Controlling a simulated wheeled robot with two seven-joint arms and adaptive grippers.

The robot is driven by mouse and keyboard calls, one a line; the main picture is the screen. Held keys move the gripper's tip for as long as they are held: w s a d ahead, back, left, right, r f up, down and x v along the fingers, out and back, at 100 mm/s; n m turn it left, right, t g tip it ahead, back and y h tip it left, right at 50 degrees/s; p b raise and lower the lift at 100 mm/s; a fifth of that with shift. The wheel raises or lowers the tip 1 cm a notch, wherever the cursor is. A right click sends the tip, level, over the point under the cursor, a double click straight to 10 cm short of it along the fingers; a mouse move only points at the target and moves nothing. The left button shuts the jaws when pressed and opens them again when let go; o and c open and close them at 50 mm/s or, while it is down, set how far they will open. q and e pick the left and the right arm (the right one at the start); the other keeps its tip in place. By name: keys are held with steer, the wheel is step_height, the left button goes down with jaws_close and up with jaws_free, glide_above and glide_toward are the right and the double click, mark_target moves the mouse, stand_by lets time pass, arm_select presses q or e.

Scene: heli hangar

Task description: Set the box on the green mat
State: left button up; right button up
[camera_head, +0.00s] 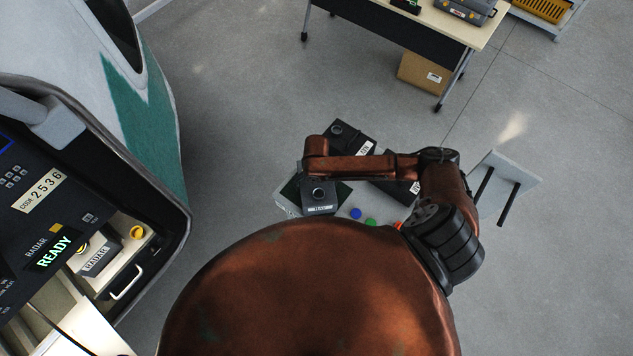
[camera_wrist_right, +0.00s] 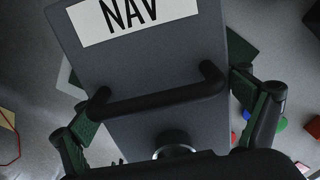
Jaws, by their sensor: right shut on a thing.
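A dark grey box labelled NAV (camera_head: 319,198) is held by my right gripper (camera_head: 318,178) over the green mat (camera_head: 343,194). In the right wrist view the NAV box (camera_wrist_right: 130,62) fills the middle, and its black handle lies between the two fingers of the right gripper (camera_wrist_right: 168,105). Dark green parts of the mat (camera_wrist_right: 241,50) show past the box's right side. The box hides most of the mat; I cannot tell if the two touch. My left gripper is not in view.
Dark labelled boxes (camera_head: 347,138) lie behind my right arm. Blue (camera_head: 356,213) and green (camera_head: 370,222) round pieces lie right of the mat. A RADAR box (camera_head: 98,258) sits in the helicopter bay at left.

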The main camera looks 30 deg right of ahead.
steer(key=shift+w, duration=0.1)
steer(key=shift+c, duration=0.2)
steer(key=o, duration=1.8)
step_height(320, 180, up, 12)
steer(key=shift+r+b, duration=0.1)
steer(key=shift+b, duration=0.2)
